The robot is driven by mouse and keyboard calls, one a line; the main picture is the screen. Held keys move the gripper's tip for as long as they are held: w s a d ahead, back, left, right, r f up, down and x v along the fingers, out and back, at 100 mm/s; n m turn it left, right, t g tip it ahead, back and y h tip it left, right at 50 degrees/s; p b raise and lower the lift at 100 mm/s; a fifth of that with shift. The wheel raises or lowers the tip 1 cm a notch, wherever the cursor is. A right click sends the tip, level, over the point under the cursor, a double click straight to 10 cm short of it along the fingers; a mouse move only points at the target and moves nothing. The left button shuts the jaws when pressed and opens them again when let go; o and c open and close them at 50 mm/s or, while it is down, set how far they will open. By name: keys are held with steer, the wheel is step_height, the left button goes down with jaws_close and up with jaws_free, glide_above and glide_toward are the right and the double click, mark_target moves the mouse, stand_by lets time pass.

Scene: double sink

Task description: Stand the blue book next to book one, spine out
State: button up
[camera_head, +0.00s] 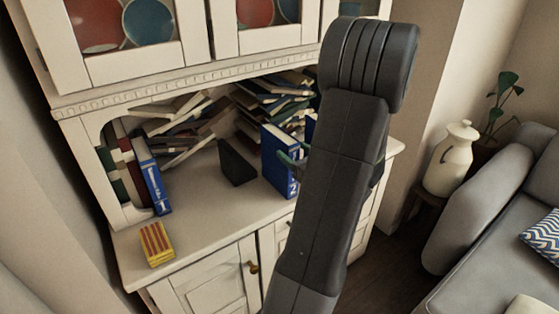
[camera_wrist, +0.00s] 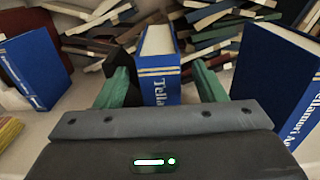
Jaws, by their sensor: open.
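Book one (camera_head: 153,187) is a blue book with a "1" on its spine, standing at the left of the cabinet shelf; in the wrist view it seems to be the blue book at left (camera_wrist: 38,68). A blue book marked "2" (camera_head: 276,165) stands upright mid-shelf, spine outward. In the wrist view this blue book (camera_wrist: 160,78) stands between the green fingers of my gripper (camera_wrist: 163,90), which is open. Whether either finger touches it I cannot tell. In the head view my arm hides most of the gripper (camera_head: 291,156).
Another blue book (camera_wrist: 280,85) stands close to the right finger. A dark block (camera_head: 237,163) stands between book one and the book marked "2". Piled books (camera_head: 275,95) fill the back. A yellow-red box (camera_head: 156,244) lies near the front left edge. The shelf beside book one is clear.

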steer(key=shift+p+x, duration=0.5)
steer(key=shift+x, duration=2.3)
steer(key=shift+r, duration=0.1)
steer(key=shift+c, duration=0.2)
jaws_close()
